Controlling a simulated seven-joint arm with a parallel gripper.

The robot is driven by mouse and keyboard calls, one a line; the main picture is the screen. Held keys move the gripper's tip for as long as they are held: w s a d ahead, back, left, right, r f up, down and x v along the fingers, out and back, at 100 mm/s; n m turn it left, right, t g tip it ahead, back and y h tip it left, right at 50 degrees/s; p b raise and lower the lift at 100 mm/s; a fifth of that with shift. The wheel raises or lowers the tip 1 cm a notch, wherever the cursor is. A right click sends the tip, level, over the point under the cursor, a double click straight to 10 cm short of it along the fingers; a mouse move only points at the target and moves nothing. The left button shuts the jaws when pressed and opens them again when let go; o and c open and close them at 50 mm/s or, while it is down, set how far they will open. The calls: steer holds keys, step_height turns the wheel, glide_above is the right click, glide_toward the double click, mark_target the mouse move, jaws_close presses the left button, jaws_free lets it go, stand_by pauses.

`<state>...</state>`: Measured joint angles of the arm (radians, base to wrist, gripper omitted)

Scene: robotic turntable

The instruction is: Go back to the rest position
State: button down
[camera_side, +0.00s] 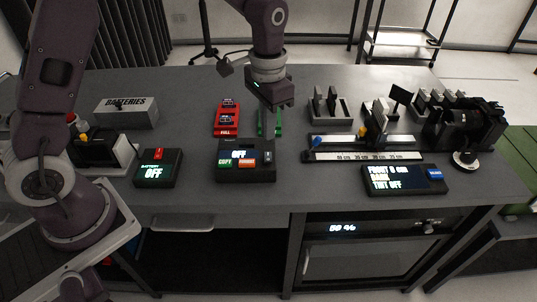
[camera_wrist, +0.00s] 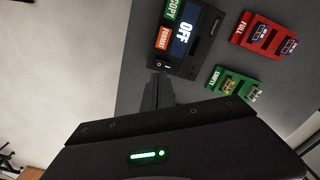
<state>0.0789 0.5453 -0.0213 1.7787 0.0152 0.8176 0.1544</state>
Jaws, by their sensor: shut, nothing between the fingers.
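My gripper (camera_side: 277,104) hangs above the middle of the grey bench, fingers shut and empty. That black box (camera_side: 245,174) sits on the bench in front of the gripper, with green and red labels. A red FULL tray (camera_side: 226,131) stands left of the gripper. A green EMPTY tray (camera_wrist: 233,84) shows in the wrist view; in the side view the gripper partly hides it.
A BATTERIES box (camera_side: 127,111) and a battery OFF box (camera_side: 158,168) stand at the left. A ruler rail (camera_side: 362,156), a display box (camera_side: 404,181) and a black lens device (camera_side: 465,124) fill the right. An oven-like unit (camera_side: 376,254) is below the bench top.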

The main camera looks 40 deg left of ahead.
steer(key=s+a+r+n+t, duration=0.1)
steer(key=s+a+r+t, duration=0.1)
steer(key=s+r, duration=0.6)
steer(key=s+a+r+n+t, duration=0.1)
steer(key=s+r, duration=0.2)
steer(key=s, duration=0.5)
steer(key=s+r+n+t, duration=0.1)
steer(key=s+r+t, duration=0.1)
steer(key=s, duration=0.6)
steer(key=shift+a+r+t, duration=0.3)
steer(key=shift+a+r, duration=0.05)
steer(key=shift+r, duration=0.55)
